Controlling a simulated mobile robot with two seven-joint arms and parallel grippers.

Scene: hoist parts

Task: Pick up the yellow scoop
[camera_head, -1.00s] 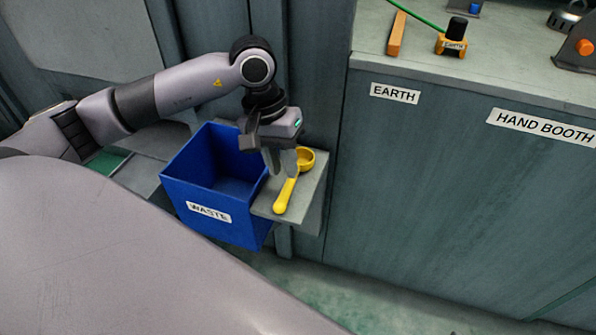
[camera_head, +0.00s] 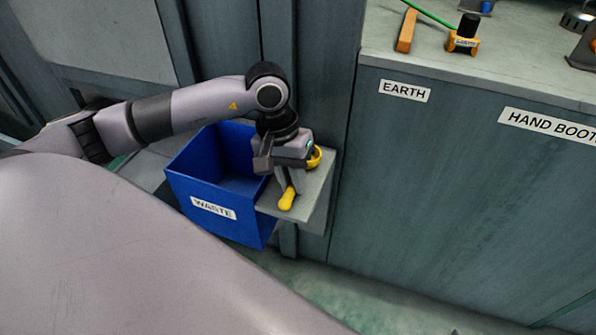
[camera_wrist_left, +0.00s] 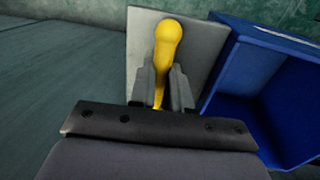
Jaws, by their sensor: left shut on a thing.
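The yellow scoop (camera_head: 287,199) is at the small grey shelf (camera_head: 311,207) beside the blue bin, its handle toward the camera and its round bowl partly hidden behind my left gripper (camera_head: 289,187). The left gripper points down and is shut on the scoop's handle. In the left wrist view, the scoop's rounded handle end (camera_wrist_left: 168,34) sticks out past the two fingers (camera_wrist_left: 160,92), with the handle between them. I cannot tell whether the scoop still touches the shelf. My right gripper is in neither current view.
The blue WASTE bin (camera_head: 190,186) stands open right beside the shelf; it also shows in the left wrist view (camera_wrist_left: 245,62). A grey cabinet (camera_head: 430,190) rises close on the right, with an orange block (camera_head: 407,31) and a yellow-black part (camera_head: 463,36) on top.

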